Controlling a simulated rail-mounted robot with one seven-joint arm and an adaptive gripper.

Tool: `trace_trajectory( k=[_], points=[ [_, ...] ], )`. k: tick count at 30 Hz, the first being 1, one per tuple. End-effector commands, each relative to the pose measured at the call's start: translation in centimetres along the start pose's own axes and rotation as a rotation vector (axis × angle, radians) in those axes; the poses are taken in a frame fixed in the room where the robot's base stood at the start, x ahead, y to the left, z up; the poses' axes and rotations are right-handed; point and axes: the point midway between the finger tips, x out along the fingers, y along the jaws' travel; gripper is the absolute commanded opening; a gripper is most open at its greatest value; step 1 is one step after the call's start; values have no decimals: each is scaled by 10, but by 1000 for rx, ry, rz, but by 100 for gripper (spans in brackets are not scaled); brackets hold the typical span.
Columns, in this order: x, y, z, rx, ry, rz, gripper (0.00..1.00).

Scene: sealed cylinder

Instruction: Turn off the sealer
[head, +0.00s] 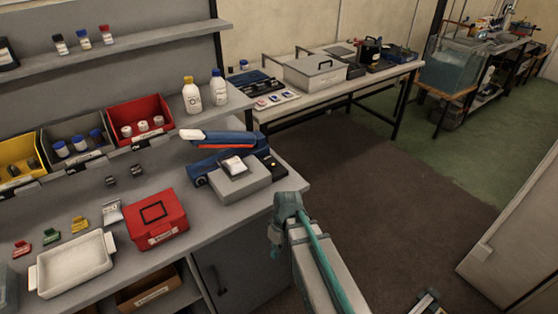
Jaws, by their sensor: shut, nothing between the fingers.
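The sealer (222,139) is a long blue device with a white-ended lever and a red-orange strip, at the right end of the grey bench. A grey block (247,188) stands against its front, with a small white packet on top toward the sealer. A small dark and orange detail shows at the sealer's right end; I cannot make out a switch or its position. My grey and teal arm rises from the bottom, in front of the bench's right corner and right of the sealer. I cannot make out my gripper's fingers.
A red box (157,218) and a white tray (76,264) lie left of the sealer. Two bottles (192,95) stand on the shelf behind it. Open bins (140,122) line the bench's back. The brown floor (370,185) to the right is open.

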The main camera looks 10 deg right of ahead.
Motion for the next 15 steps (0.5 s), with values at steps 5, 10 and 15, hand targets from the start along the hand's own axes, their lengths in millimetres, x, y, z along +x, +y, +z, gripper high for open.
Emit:
trace_trajectory(
  k=[5,10,15],
  points=[
    [-57,-4,-30,-100,71,14,0],
    [-108,-12,-52,-195,130,28,0],
    [-153,-18,-68,-277,185,46,0]
  ],
)
